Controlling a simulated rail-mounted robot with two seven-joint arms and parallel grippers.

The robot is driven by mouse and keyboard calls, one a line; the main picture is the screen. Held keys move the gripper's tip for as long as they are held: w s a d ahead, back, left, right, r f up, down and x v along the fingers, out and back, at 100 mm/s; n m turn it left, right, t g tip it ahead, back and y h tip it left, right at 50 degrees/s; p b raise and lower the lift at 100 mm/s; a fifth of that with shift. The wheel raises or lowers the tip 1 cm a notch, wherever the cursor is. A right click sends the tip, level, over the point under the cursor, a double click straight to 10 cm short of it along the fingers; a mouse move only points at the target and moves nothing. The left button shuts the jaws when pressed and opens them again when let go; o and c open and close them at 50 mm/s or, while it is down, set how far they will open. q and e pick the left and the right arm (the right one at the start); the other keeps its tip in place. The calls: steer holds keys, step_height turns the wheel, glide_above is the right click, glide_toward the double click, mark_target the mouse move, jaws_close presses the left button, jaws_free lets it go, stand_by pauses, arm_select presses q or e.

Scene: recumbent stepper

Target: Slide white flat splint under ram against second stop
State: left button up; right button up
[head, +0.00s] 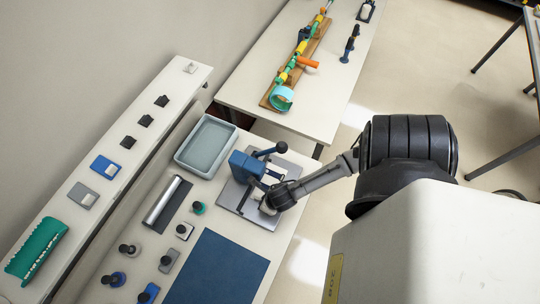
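A blue press (243,164) with a black-knobbed lever (270,151) stands on a grey base plate (231,196); I take its blue head to be the ram's housing. My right gripper (267,206) is low at the front right of the press, over the plate. A small white piece shows at the gripper's tip; I cannot tell whether it is the splint or part of the gripper. The arm hides the right of the plate, and the stops cannot be made out. The fingers are too small to read. My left gripper is not in view.
A grey-blue tray (205,146) is behind the press. A silver roller (163,203), several small black-knobbed tools (183,231) and a blue mat (216,272) lie left and in front. A narrow shelf (137,104) holds small blocks and a green toothed piece (36,247).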

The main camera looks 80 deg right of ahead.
jaws_close()
steer(key=shift+s+r+p, duration=0.1)
steer(key=shift+r+p, duration=0.1)
steer(key=shift+p, duration=0.3)
stand_by(0.9)
steer(key=shift+a+p, duration=0.1)
steer(key=shift+p, duration=0.25)
steer(key=shift+w, duration=0.2)
steer(key=shift+w, duration=0.4)
stand_by(0.7)
stand_by(0.6)
steer(key=shift+d+p, duration=0.35)
steer(key=shift+d, duration=0.05)
